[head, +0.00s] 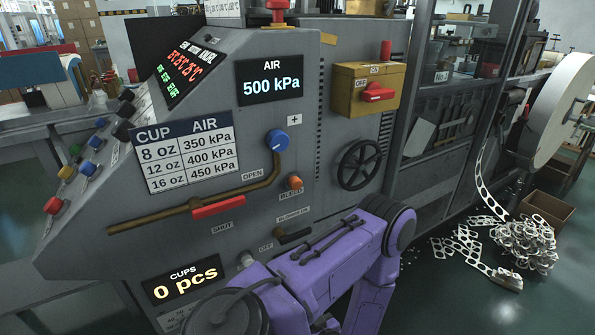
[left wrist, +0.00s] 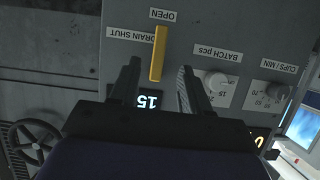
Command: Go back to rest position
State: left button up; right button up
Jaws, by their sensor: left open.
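My left gripper (left wrist: 160,72) is open in the left wrist view, with its two dark fingers apart. A yellow lever (left wrist: 159,52) on the grey panel shows in the gap between them; it does not look gripped, but I cannot tell how far it is from the fingers. Labels reading OPEN and DRAIN SHUT sit beside the lever. In the head view, a purple arm of mine (head: 330,262) reaches across the bottom in front of the machine (head: 330,60); no gripper shows there. My right gripper is in neither view.
The panel carries a blue knob (head: 277,140), a red-handled air lever (head: 218,207), an orange bleed knob (head: 295,182) and a black handwheel (head: 359,165). The air display (head: 271,81) reads 500 kPa. Scrap strip (head: 525,243) lies on the floor at right.

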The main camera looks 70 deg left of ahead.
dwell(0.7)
pick_arm(q)
jog(key=s+d+f+m+t+h, duration=0.2)
jog(key=d+m+h, duration=0.3)
jog(key=d+m, duration=0.2)
jog(key=s+d+f+m+t+h, duration=0.1)
jog(key=d+f+m+t+h, duration=0.2)
jog(key=d+m+h, duration=0.3)
notch_tip(320, 180, up, 13)
jog(key=y+p, duration=0.1)
jog(key=p, duration=1.1)
jog(key=shift+d, duration=0.2)
